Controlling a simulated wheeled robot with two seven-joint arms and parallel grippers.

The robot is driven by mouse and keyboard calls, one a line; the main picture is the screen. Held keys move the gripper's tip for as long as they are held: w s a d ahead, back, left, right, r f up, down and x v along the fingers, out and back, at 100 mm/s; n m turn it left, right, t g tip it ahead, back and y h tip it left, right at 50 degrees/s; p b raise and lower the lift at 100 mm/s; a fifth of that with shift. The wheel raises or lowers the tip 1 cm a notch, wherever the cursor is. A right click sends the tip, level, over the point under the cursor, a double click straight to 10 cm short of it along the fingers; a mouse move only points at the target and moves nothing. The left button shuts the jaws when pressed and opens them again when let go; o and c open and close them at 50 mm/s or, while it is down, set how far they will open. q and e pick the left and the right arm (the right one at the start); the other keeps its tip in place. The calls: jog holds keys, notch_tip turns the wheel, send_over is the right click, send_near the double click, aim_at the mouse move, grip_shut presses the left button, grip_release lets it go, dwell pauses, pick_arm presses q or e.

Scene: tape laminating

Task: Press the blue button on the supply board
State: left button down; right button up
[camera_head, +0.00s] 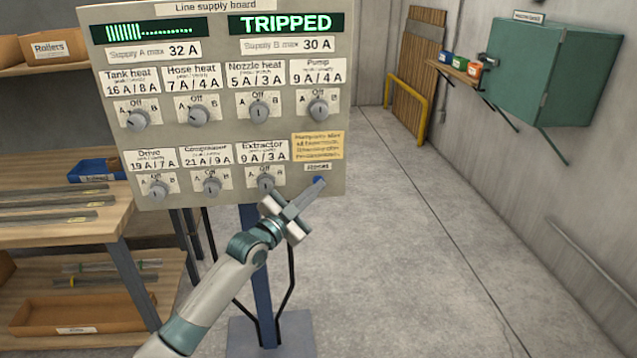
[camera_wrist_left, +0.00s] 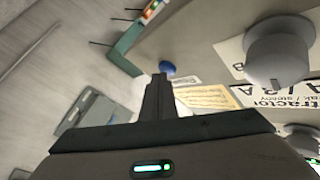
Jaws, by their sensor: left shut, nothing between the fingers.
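The grey supply board (camera_head: 225,128) stands upright ahead, with several grey knobs and labels. Its right display (camera_head: 286,23) reads TRIPPED. The blue button (camera_head: 319,181) is at the board's lower right, under a small "Reset" label. It also shows in the left wrist view (camera_wrist_left: 167,68), just beyond the fingertips. My left gripper (camera_head: 316,186) is shut and empty, its tips at or very close to the button in the head view. I cannot tell whether they touch it. In the left wrist view the closed fingers (camera_wrist_left: 159,90) point toward the button. My right gripper is not in view.
The Extractor knob (camera_head: 265,182) sits just left of my left gripper. A wooden bench (camera_head: 60,225) with metal strips and a blue bin (camera_head: 95,169) stands at the left. A green cabinet (camera_head: 550,75) hangs on the right wall. The floor right of the board is clear.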

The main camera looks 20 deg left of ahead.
pick_arm(q)
jog(key=shift+w+a, duration=0.1)
jog(key=shift+w, duration=0.05)
dwell(0.3)
jog(key=shift+s+d+p, duration=0.45)
jog(key=shift+s+p, duration=0.2)
jog(key=shift+s, duration=0.1)
jog(key=s+d+p, duration=0.1)
jog(key=s+p, duration=0.1)
jog(key=s, duration=0.1)
jog(key=s+d+p, duration=0.1)
jog(key=shift+s+d+p, duration=0.15)
jog(key=shift+d+p, duration=0.15)
dwell(0.4)
dwell(0.4)
